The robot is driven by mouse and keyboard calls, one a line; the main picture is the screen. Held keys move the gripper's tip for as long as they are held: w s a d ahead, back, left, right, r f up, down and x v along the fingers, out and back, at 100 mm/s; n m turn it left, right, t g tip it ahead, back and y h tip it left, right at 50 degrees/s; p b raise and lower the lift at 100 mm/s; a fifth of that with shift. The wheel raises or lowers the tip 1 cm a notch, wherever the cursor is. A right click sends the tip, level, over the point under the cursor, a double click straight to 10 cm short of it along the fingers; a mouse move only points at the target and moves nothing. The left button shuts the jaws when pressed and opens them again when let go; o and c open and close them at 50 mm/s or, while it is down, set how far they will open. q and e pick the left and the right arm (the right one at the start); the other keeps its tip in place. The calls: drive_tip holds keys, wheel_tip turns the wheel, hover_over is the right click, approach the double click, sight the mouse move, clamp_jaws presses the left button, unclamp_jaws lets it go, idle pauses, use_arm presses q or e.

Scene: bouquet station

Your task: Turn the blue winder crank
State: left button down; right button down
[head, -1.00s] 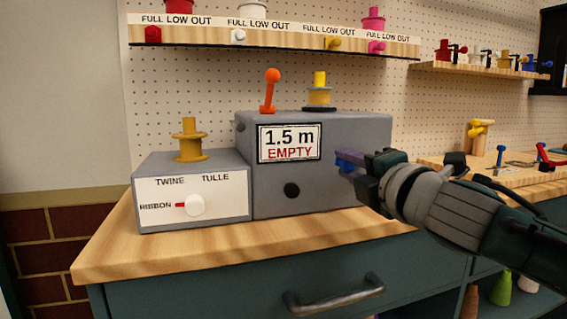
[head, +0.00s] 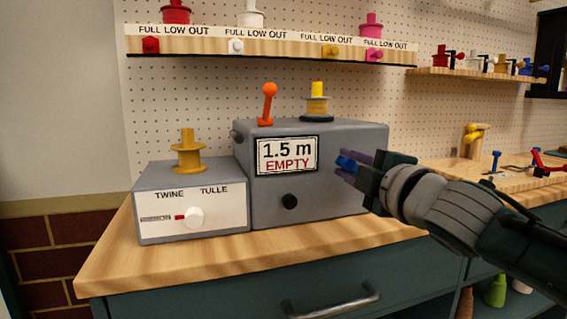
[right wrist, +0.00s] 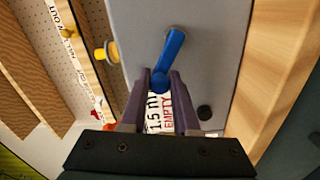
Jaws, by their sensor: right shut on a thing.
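The grey winder box (head: 345,135) stands on the wooden bench top, its label reading "1.5 m EMPTY". The blue crank (right wrist: 172,50) is on the side of the box in the right wrist view, its handle end between my fingers. My right gripper (right wrist: 160,85) is shut on the crank handle. In the head view my right gripper (head: 348,164) is at the right part of the box, with a bit of blue crank (head: 346,163) showing between its fingers. The crank's pivot is hidden in the head view. My left gripper is not in view.
An orange lever (head: 268,103) and a yellow spool (head: 317,103) top the winder. A shelf (head: 270,50) with colored spools hangs above. A drawer handle (head: 330,301) juts out below the bench.

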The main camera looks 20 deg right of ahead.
drive_tip(key=shift+r, duration=0.15)
drive_tip(key=c, duration=0.7)
unclamp_jaws()
drive_tip(key=shift+s, duration=0.1)
drive_tip(key=shift+s, duration=0.3)
drive_tip(key=s+p, duration=0.1)
drive_tip(key=s, duration=0.8)
drive_tip(key=shift+d, duration=0.2)
